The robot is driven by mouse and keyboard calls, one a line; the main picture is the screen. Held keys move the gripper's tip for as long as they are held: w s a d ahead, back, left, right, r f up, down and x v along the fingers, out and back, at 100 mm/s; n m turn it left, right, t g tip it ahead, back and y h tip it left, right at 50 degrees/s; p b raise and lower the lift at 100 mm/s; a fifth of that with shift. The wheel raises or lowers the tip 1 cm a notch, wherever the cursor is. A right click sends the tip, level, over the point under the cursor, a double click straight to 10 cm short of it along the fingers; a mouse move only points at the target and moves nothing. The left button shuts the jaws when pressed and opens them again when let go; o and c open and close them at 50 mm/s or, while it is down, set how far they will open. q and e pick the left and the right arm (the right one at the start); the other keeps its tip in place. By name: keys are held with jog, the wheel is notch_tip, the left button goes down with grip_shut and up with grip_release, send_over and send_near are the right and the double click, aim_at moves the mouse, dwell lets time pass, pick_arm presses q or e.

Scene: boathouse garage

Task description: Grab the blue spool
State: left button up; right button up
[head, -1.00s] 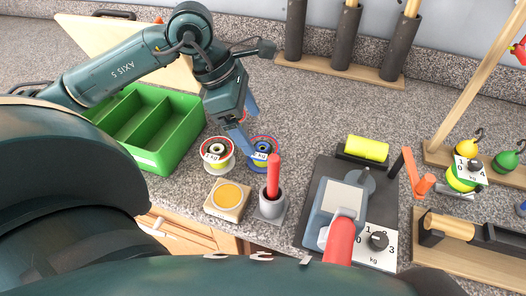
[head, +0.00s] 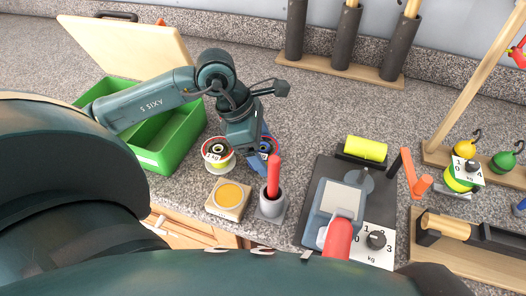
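The blue spool (head: 273,147) stands on the speckled counter, just right of the red-rimmed spool (head: 218,152). My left gripper (head: 261,149) reaches down over the blue spool and hides much of it. One blue finger shows at the spool's far side; the near finger is mostly hidden. Whether the fingers press on the spool cannot be told. My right gripper is out of view.
A grey cup with a red handle (head: 273,177) stands close in front of the blue spool. A yellow-topped block (head: 229,196) is at front left. An open green box (head: 152,160) is at left, a scale-like device (head: 343,199) at right.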

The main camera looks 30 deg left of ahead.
pick_arm(q)
jog(key=c, duration=0.8)
